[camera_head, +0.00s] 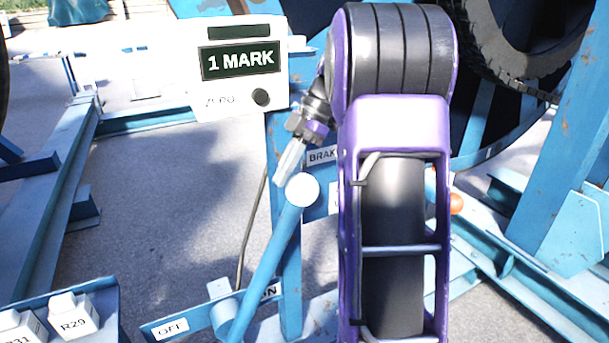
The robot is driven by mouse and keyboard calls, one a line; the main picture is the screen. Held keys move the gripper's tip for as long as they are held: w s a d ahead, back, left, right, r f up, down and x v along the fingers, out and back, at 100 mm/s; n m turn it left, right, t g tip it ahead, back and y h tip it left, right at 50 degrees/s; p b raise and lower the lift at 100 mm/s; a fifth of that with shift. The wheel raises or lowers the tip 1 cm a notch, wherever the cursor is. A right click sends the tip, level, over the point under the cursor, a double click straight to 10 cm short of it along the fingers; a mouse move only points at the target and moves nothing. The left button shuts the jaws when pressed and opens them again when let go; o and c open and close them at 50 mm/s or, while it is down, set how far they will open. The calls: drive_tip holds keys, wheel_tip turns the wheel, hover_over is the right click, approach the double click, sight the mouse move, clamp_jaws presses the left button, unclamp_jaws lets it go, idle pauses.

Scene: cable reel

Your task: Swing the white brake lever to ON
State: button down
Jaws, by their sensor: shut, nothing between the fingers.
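The brake lever (268,262) has a blue shaft with a round white knob (302,189) on top. It leans up and to the right from a pivot near the bottom edge. A plate behind it carries an OFF label (170,328) on the left and an ON label (271,291) on the right, partly covered. My gripper (281,180) is shut and empty, pointing down and left, just left of and above the knob. I cannot tell whether it touches the knob. A BRAKE label (322,156) on the blue frame is partly hidden by my arm.
A white counter box reading 1 MARK (238,62) hangs at upper left. White blocks, one marked R29 (75,315), sit at lower left. Blue frame beams (560,300) and a large wheel (520,50) stand at right. An orange ball (456,204) shows behind my arm.

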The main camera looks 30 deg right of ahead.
drive_tip(key=d+r+p, duration=0.1)
drive_tip(key=d+r, duration=0.5)
drive_tip(key=d, duration=0.1)
drive_tip(key=shift+w+d, duration=0.25)
drive_tip(key=shift+d, duration=0.05)
